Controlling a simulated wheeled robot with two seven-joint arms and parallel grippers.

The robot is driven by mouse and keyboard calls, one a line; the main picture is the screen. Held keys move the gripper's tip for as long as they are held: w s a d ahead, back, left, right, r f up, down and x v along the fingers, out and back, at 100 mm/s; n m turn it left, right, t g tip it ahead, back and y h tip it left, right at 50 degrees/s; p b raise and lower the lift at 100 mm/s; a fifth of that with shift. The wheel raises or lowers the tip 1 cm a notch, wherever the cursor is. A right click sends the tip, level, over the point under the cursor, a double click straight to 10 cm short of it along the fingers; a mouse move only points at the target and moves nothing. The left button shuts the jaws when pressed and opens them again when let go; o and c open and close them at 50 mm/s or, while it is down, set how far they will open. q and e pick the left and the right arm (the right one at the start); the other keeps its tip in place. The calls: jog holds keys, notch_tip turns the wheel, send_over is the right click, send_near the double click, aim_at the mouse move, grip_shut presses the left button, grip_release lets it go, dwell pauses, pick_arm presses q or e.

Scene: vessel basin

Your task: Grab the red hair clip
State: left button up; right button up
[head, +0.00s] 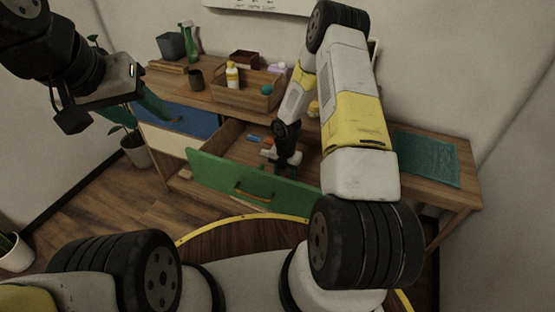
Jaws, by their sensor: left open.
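A green-fronted drawer (213,174) is pulled open. Inside it, a small red item (268,140), which looks like the red hair clip, lies near the back beside a small blue item (254,138). My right gripper (285,164) points down into the drawer, just in front of and to the right of these items. Its fingers are small and dark here, so I cannot tell whether they are open or hold anything. My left gripper (96,108) is open and raised at the upper left, away from the drawer.
The desk top bears a wooden tray (232,99) with bottles, a green bottle (190,40), a grey bin (171,46) and a dark cup (195,79). A teal mat (426,158) lies at right. A potted plant (136,150) stands left of the desk.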

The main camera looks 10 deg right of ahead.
grip_shut()
dwell(0.3)
